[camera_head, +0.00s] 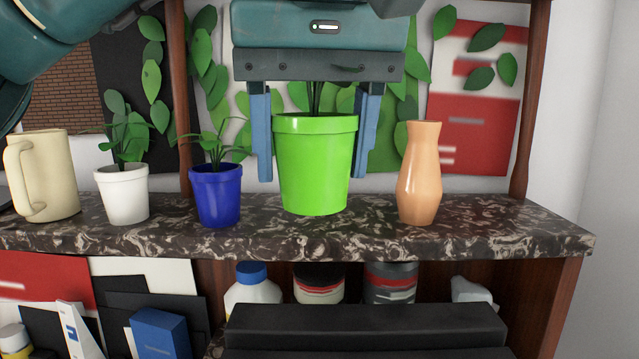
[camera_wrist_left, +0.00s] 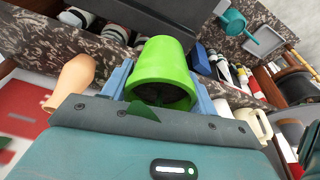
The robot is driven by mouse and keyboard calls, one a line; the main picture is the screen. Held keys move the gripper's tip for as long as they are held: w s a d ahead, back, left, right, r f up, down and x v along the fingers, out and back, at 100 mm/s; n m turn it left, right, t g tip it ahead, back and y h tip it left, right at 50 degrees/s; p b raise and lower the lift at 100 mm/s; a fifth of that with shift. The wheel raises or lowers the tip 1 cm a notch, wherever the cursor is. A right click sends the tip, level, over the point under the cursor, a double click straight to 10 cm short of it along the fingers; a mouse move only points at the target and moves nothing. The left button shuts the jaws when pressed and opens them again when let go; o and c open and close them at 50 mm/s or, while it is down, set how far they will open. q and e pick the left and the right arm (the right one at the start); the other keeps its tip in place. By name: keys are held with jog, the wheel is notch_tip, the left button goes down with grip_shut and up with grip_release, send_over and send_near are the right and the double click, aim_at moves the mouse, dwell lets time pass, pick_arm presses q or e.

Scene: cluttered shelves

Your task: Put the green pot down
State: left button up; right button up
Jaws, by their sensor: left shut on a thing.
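The green pot (camera_head: 314,165) is upright between the two blue fingers of my left gripper (camera_head: 316,140), which is shut on it from behind and above. In the head view the pot shows over the dark marbled shelf top (camera_head: 350,232), between the blue pot and the orange vase. I cannot tell whether its base touches the shelf. In the left wrist view the green pot (camera_wrist_left: 163,72) sits between the fingers of the left gripper (camera_wrist_left: 165,85), with a leaf at its rim. The plant is mostly hidden behind the gripper body. My right gripper is not in view.
An orange vase (camera_head: 419,175) stands right of the pot. A blue pot (camera_head: 217,194), a white pot (camera_head: 124,193) and a cream mug (camera_head: 44,175) stand to the left. The shelf right of the vase is clear. A black box (camera_head: 365,325) is in front below.

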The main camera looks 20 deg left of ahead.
pick_arm(q)
jog(key=w+a+f, duration=0.1)
jog(key=w, duration=0.3)
jog(key=w+a+p, duration=0.1)
jog(key=w, duration=0.4)
jog(key=w+a+f+p, duration=0.1)
jog(key=w, duration=0.3)
jog(key=shift+w+a+f, duration=0.2)
jog(key=shift+a+f, duration=0.15)
notch_tip(320, 180, down, 4)
jog(key=shift+r, duration=0.2)
jog(key=shift+w+a+f, duration=0.1)
jog(key=shift+f, duration=0.35)
jog(key=o, duration=0.6)
jog(key=shift+f, duration=0.1)
jog(key=o, duration=0.5)
